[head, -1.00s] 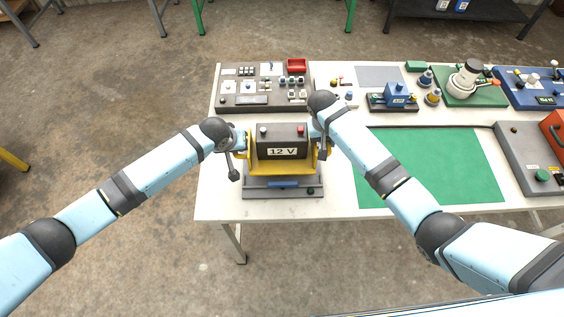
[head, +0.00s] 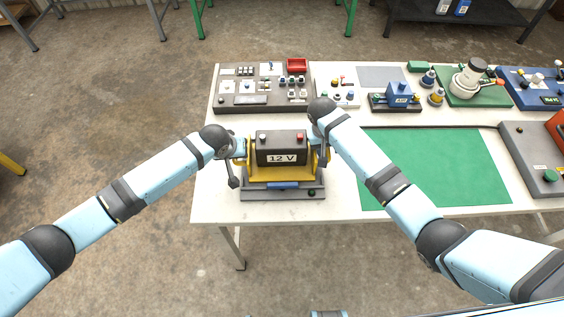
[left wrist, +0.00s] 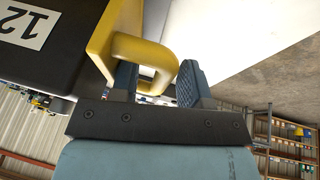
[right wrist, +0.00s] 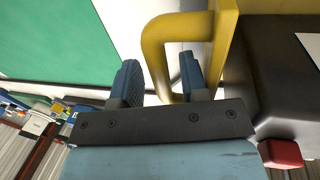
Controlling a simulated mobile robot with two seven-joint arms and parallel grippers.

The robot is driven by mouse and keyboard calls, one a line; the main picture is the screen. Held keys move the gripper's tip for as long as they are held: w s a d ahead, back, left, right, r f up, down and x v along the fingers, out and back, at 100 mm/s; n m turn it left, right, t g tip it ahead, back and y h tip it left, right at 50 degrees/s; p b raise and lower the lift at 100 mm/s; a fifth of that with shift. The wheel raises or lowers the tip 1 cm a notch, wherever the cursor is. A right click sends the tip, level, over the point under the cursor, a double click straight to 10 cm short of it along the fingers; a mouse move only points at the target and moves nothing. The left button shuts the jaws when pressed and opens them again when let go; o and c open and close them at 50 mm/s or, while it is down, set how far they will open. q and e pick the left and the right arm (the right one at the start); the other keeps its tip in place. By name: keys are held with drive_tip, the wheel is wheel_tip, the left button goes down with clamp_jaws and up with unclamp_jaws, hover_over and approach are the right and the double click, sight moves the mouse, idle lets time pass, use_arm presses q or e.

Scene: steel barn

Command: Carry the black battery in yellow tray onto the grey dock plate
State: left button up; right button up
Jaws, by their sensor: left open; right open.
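The black battery (head: 282,147), marked 12 V, sits upright in the yellow tray (head: 284,173). The tray appears to rest on the grey dock plate (head: 257,193), which has a blue strip and a small green button at the front. My left gripper (head: 240,148) is open at the tray's left handle, and the left wrist view shows the yellow handle (left wrist: 150,52) between its parted fingers. My right gripper (head: 321,143) is open at the right handle, and the right wrist view shows that handle (right wrist: 153,60) between its fingers. The tray's underside is hidden.
A grey control panel (head: 262,97) stands behind the dock plate. A green mat (head: 435,165) lies to the right on the white table (head: 215,202). Devices line the back, including a blue one (head: 397,96). A grey box (head: 527,150) stands at far right.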

drive_tip(key=shift+a, duration=0.1)
drive_tip(key=shift+r, duration=0.15)
use_arm(q)
drive_tip(key=v, duration=0.8)
use_arm(e)
drive_tip(key=v, duration=1.1)
drive_tip(key=shift+r, duration=0.35)
drive_tip(key=shift+a, duration=0.1)
